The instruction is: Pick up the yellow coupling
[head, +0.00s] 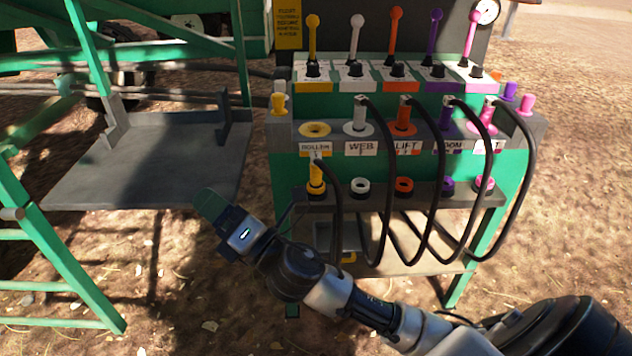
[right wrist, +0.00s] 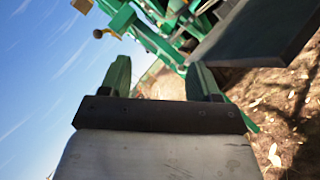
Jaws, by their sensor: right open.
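The yellow coupling (head: 316,180) sits upright in the lower shelf of the panel, at its left end, with a black hose from its top. Above it is an empty yellow socket (head: 314,129) over a label that seems to read ROLLER. My right gripper (head: 212,204) is left of the coupling and apart from it, pointing up and left toward the grey platform. In the right wrist view its two green fingers (right wrist: 160,80) are spread with nothing between them. The coupling does not show in that view. My left gripper is not in view.
Several hoses (head: 385,215) hang in loops right of the yellow coupling. Levers (head: 396,40) with coloured knobs stand above. A grey platform (head: 165,165) and green frame bars (head: 55,255) are at left. Open dirt ground lies below.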

